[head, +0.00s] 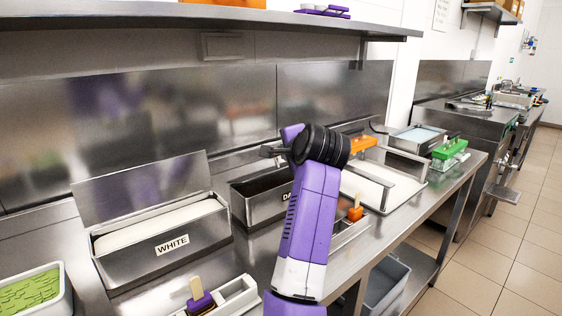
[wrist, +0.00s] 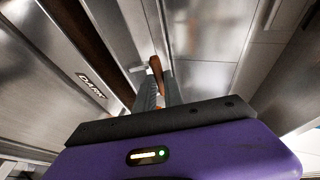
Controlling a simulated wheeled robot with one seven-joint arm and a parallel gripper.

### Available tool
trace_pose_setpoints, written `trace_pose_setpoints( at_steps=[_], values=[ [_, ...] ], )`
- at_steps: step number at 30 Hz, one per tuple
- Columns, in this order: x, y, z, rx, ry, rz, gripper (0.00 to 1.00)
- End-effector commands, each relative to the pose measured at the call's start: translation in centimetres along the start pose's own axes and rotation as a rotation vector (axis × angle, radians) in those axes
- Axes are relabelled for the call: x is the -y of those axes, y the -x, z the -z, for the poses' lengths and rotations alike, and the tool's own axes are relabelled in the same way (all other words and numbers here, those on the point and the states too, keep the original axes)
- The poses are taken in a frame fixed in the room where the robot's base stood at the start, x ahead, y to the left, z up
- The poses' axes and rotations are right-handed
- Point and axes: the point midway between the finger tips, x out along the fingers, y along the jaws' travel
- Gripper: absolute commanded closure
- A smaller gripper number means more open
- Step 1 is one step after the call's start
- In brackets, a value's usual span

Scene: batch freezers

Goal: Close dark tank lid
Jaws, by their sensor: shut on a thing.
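The dark tank (head: 262,200) is a steel box with its label partly hidden behind my arm in the head view. In the wrist view its "DARK" label (wrist: 91,85) faces left, and a dark brown strip shows inside the tank. My gripper (head: 268,151) is above and behind the tank in the head view. In the wrist view its fingers (wrist: 160,88) are closed at the edge of a steel panel, which looks like the dark tank lid (wrist: 132,35). A brown piece (wrist: 156,68) shows at the fingertips. The lid's exact angle is hard to tell.
The white tank (head: 165,250) stands left with its lid (head: 140,187) raised. An orange-topped item (head: 355,213), a tray with a purple piece (head: 200,300) and a green mold (head: 449,150) are on the counter. A steel shelf (head: 215,17) hangs above.

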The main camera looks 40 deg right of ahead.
Motion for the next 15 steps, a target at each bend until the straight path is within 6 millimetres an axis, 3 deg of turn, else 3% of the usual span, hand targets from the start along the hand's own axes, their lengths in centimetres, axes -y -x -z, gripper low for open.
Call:
trace_pose_setpoints(
  at_steps=[1,15],
  values=[
    [-1.5,-0.2,-0.1,-0.001,-0.014,0.039,1.00],
    [-4.6,0.5,0.1,0.001,-0.129,0.315,1.00]
  ],
)
